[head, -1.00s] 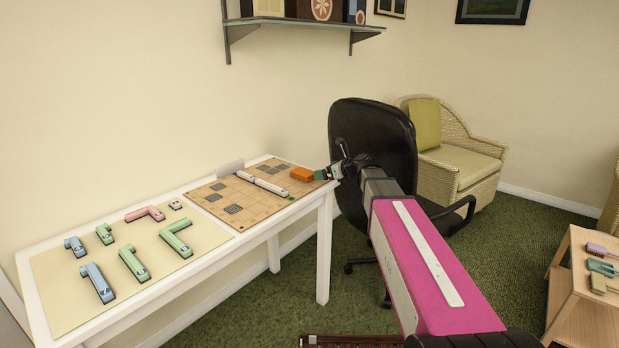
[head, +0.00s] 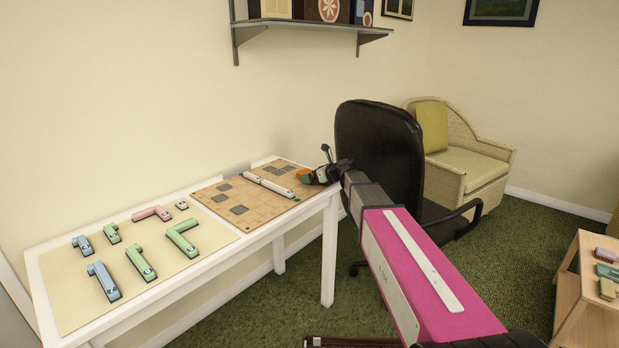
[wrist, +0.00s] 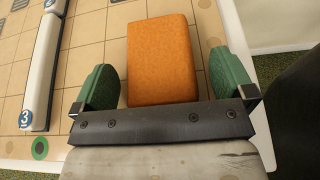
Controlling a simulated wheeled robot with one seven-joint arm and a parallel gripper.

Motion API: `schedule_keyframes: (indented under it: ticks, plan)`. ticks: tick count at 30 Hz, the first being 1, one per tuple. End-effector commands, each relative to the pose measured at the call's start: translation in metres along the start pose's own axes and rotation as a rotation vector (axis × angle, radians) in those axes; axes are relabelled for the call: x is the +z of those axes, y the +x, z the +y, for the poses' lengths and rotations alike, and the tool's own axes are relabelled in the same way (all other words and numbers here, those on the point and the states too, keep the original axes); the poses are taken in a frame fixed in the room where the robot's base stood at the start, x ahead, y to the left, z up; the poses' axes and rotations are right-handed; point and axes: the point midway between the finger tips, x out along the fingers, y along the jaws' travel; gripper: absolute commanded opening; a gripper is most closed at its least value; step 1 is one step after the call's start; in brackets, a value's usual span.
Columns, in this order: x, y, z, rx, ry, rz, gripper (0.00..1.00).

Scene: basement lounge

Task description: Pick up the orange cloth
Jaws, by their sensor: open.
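The orange cloth (wrist: 161,58) looks like a thick block with rounded edges. It lies on the tan gridded board (head: 240,205) near the right end of the white table. In the head view only a small part of the cloth (head: 303,174) shows beside my gripper (head: 314,177). In the wrist view my gripper (wrist: 165,80) is open, with one green finger on each side of the cloth. Gaps show between the cloth and both fingers, so neither appears to touch it.
A white train-like piece (wrist: 43,62) marked 3 lies left of the cloth on the board. Green, blue and pink pieces rest on a cream mat (head: 75,297) at the table's left. A black office chair (head: 375,150) stands close behind my arm. A wooden side table (head: 588,265) stands at right.

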Motion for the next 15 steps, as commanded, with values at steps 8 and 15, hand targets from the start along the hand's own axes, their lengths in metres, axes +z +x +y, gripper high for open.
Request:
schedule_keyframes:
  ticks: [8, 15]
  plan:
    - [-0.0001, -0.0009, 0.0002, 0.000, 0.000, 0.000, 0.54]
    - [-0.0001, -0.0011, 0.0002, 0.000, 0.000, 0.000, 0.47]
